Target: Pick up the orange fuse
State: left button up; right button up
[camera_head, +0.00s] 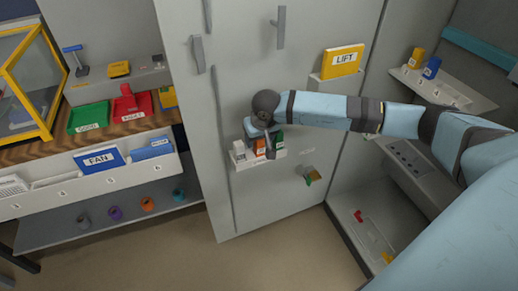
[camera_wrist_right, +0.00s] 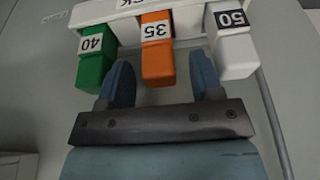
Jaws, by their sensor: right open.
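The orange fuse (camera_wrist_right: 158,66), marked 35, sits in a white rack (camera_wrist_right: 185,20) between a green fuse (camera_wrist_right: 93,68) marked 40 and a white fuse (camera_wrist_right: 234,58) marked 50. In the head view the orange fuse (camera_head: 260,147) is partly hidden by my right gripper (camera_head: 267,146), which is at the rack on the grey cabinet front. In the right wrist view my right gripper (camera_wrist_right: 162,75) is open, one finger to each side of the orange fuse's near end. Gaps show between the fuse and both fingers. My left gripper is not in view.
A yellow LIFT box (camera_head: 342,61) stands on a holder up and right of the rack. Shelves with bins (camera_head: 88,117) are at left; an open bay (camera_head: 375,215) is at right.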

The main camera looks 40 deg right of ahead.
jog(key=shift+x, duration=1)
jog(key=shift+c, duration=0.2)
jog(key=c, duration=0.9)
jog(key=shift+r, duration=0.45)
jog(key=v, duration=0.2)
jog(key=shift+r, duration=0.4)
jog(key=s+a, duration=0.1)
jog(key=s, duration=0.4)
jog(key=s+a, duration=0.1)
jog(key=s, duration=0.5)
jog(key=s+a, duration=0.1)
jog(key=s, duration=0.5)
jog(key=shift+a+p, duration=0.2)
jog(key=shift+p, duration=0.2)
